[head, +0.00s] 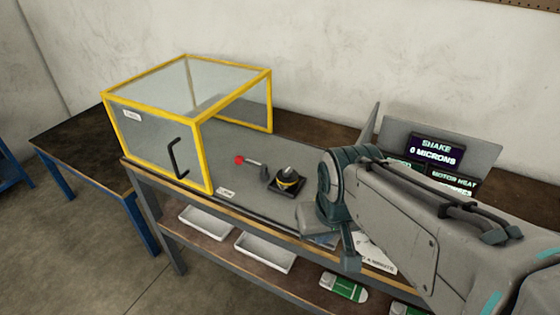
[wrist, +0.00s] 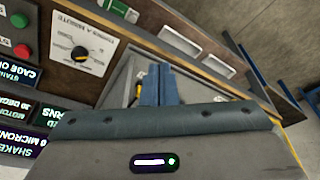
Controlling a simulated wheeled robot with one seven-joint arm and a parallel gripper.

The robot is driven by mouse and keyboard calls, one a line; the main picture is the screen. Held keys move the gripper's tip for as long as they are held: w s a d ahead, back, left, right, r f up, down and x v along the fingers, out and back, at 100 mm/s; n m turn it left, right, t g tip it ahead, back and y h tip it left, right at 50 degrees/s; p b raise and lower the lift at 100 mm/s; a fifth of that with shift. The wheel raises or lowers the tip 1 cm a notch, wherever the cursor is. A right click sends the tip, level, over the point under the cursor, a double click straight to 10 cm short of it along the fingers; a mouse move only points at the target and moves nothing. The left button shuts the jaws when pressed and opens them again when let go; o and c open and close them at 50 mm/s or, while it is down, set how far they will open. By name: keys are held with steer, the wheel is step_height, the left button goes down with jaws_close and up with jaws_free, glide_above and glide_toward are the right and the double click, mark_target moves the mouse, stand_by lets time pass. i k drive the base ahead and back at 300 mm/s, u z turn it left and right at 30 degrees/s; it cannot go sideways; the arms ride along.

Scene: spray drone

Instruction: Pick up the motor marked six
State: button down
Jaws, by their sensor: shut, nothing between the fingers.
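A dark round part with a yellow band sits on a black square base (head: 287,183) on the bench, right of the yellow-framed box. It may be a motor, but no number is readable on it, and I see no six anywhere. My gripper (wrist: 159,86) is shut and empty in the wrist view, its two blue-grey fingers together over the bench front. In the head view my arm reaches in from the right and my wrist is right of the black base, apart from it. My arm hides part of the bench there.
A clear box with a yellow frame (head: 207,150) and black handle stands at left. A red-knobbed lever (head: 240,160) lies beside the black base. White trays (head: 263,252) and a green-white pack (head: 343,288) are on the lower shelf. Screens (head: 436,149) stand behind; a dial (wrist: 80,53) shows.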

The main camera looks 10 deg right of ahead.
mark_target(289, 184)
steer(key=k, duration=1.3)
steer(key=u, duration=0.65)
steer(key=i, duration=1.7)
steer(key=z, duration=0.95)
steer(key=i, duration=0.45)
steer(key=z, duration=0.35)
